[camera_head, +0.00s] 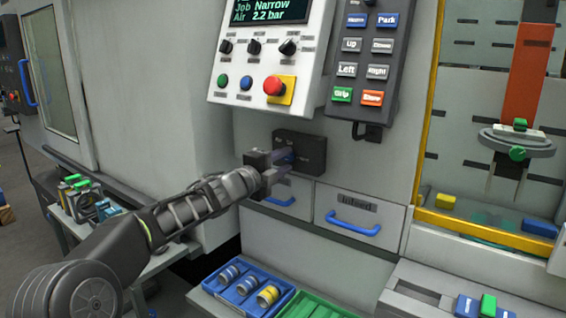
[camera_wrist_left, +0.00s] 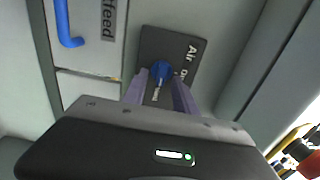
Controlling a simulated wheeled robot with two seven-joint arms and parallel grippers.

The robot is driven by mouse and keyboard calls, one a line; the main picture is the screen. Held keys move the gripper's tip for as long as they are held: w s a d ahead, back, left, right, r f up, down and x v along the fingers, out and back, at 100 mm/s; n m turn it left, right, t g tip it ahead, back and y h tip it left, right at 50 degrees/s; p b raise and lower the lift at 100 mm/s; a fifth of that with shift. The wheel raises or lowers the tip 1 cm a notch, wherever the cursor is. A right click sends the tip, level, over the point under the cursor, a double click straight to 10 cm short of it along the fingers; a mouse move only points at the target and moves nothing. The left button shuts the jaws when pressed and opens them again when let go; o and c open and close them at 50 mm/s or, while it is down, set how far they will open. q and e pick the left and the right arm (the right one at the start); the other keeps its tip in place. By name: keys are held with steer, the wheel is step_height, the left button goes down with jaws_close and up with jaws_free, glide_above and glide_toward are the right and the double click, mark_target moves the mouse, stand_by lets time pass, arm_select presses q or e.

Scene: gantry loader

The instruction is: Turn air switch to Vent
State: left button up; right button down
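The air switch is a dark box (camera_head: 314,146) on the grey machine front, with a blue knob (camera_head: 284,155) on its face. In the left wrist view the plate (camera_wrist_left: 187,46) reads "Air" and the blue knob (camera_wrist_left: 160,71) has a pale pointer aimed toward the camera. My left gripper (camera_head: 286,160) is at the switch, its fingers apart on either side of the knob. In the wrist view a finger (camera_wrist_left: 160,82) stands on each side, close to it; contact cannot be told. The Vent label is not readable. My right gripper is out of view.
The control panel (camera_head: 262,68) with an "Air 2.2 bar" display and a red stop button (camera_head: 273,86) is above. A button pendant (camera_head: 368,62) hangs to its right. Drawers with blue handles (camera_head: 353,224) are below. A blue tray (camera_head: 226,300) of rolls sits lower down.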

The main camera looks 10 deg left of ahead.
arm_select(q)
steer(key=shift+s+a, duration=0.2)
steer(key=shift+s, duration=0.2)
steer(key=b+v, duration=0.1)
steer(key=v, duration=0.6)
steer(key=shift+d, duration=0.1)
